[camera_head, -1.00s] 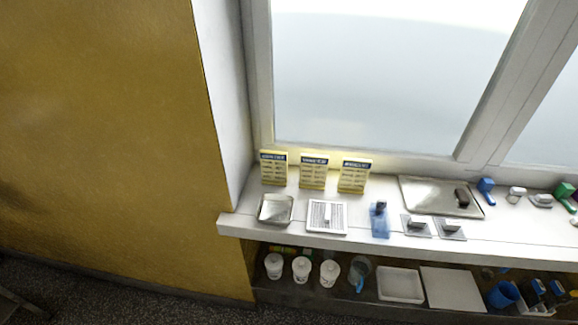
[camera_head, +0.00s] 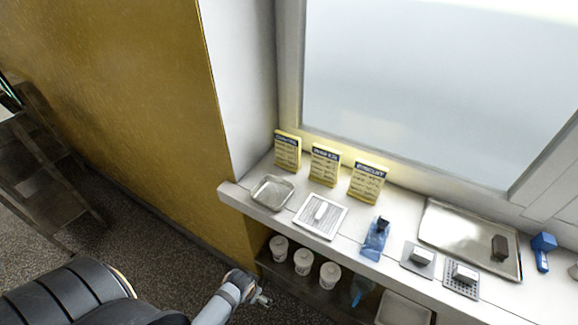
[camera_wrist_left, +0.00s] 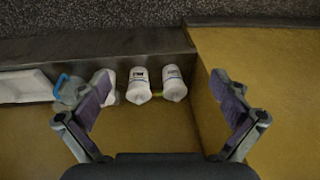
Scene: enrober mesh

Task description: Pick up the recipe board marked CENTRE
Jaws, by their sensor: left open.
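Three upright yellow recipe boards with dark header bands stand at the back of the white sill: a left board (camera_head: 287,151), a middle board (camera_head: 325,165) and a right board (camera_head: 367,182). Their headers are too small to read surely, so I cannot tell which is marked CENTRE. My left gripper (camera_head: 262,298) is low at the bottom of the head view, in front of and below the sill, well apart from the boards. In the left wrist view the left gripper (camera_wrist_left: 161,86) is open and empty, with no board in sight. My right gripper is not in view.
On the sill before the boards are a metal dish (camera_head: 270,192), a white grid tray (camera_head: 320,215) and a blue item (camera_head: 375,239). A large metal tray (camera_head: 460,238) lies right. White tubs (camera_head: 303,261) stand on the lower shelf. A dark rack (camera_head: 45,180) stands left.

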